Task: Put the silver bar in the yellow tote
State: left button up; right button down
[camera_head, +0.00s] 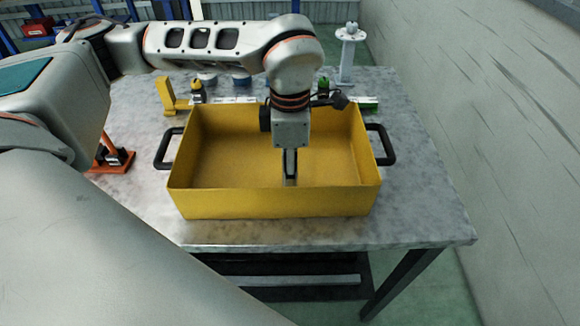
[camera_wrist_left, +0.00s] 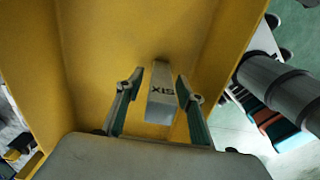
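The yellow tote (camera_head: 275,202) stands on the table, with a black handle at each end. My left gripper (camera_head: 290,165) reaches down inside it, pointing downward. In the left wrist view, my left gripper's fingers (camera_wrist_left: 158,82) are apart. Narrow gaps show between the bar and the fingers. In the head view the silver bar (camera_head: 290,182) shows only as a small grey piece below the fingers. My right gripper is out of view.
The grey metal table (camera_head: 430,205) has clear room right of the tote. Behind the tote are a yellow bracket (camera_head: 168,98), a pale rail and small fittings. A white stand (camera_head: 347,55) is at the back right. An orange-based part (camera_head: 112,160) is at left.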

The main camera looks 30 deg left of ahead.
pick_arm(q)
notch_tip(320, 180, up, 12)
jog(key=shift+r+p, duration=0.2)
jog(key=shift+p, duration=0.2)
dwell(0.4)
jog(key=shift+s+f, duration=0.1)
jog(key=shift+s, duration=0.05)
dwell(0.4)
